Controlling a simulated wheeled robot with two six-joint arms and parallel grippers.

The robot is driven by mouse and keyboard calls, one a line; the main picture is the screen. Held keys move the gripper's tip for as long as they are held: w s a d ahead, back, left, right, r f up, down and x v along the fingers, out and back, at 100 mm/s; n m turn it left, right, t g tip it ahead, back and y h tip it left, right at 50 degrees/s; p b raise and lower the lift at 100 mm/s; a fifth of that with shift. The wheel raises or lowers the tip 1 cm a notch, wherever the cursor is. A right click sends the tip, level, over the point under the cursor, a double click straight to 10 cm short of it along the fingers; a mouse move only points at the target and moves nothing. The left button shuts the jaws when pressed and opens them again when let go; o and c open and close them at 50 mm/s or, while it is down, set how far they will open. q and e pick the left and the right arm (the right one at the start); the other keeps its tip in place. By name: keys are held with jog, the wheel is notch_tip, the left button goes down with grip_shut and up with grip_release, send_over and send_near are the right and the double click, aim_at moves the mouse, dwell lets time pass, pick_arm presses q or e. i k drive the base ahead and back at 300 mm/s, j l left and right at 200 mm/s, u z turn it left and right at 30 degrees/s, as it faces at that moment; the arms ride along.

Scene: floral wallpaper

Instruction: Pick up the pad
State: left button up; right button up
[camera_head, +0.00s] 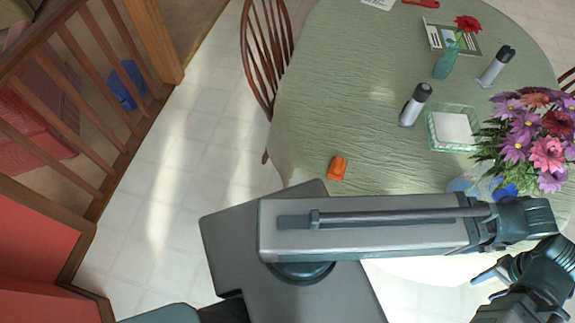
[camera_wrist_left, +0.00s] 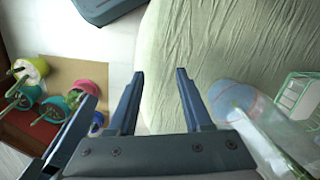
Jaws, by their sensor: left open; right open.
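A flat white pad (camera_head: 455,130) lies in a green wire basket (camera_head: 432,134) on the cloth-covered table (camera_head: 340,95) in the head view, right of centre. The basket also shows at the right edge of the left wrist view (camera_wrist_left: 292,92). My left gripper (camera_wrist_left: 160,74) is open and empty in the left wrist view, over the table's edge.
A flower bouquet (camera_head: 535,140) stands close right of the basket. Two dark-topped cylinders (camera_head: 414,104) (camera_head: 496,65), a teal vase (camera_head: 446,62) and an orange object (camera_head: 338,168) are on the table. A wooden chair (camera_head: 266,50) stands at its left. Open floor lies further left.

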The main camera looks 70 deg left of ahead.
aim_at(337, 169)
jog(key=j+u, duration=0.1)
jog(key=u, duration=0.35)
jog(key=i+u, duration=0.1)
jog(key=u, duration=0.35)
jog(key=j+u, duration=0.1)
jog(key=u, duration=0.4)
jog(key=i+u, duration=0.1)
jog(key=u, duration=0.35)
jog(key=k+j, duration=0.3)
jog(key=j, duration=0.15)
jog(key=k+j, duration=0.25)
jog(key=j, duration=0.15)
jog(key=j+z, duration=0.05)
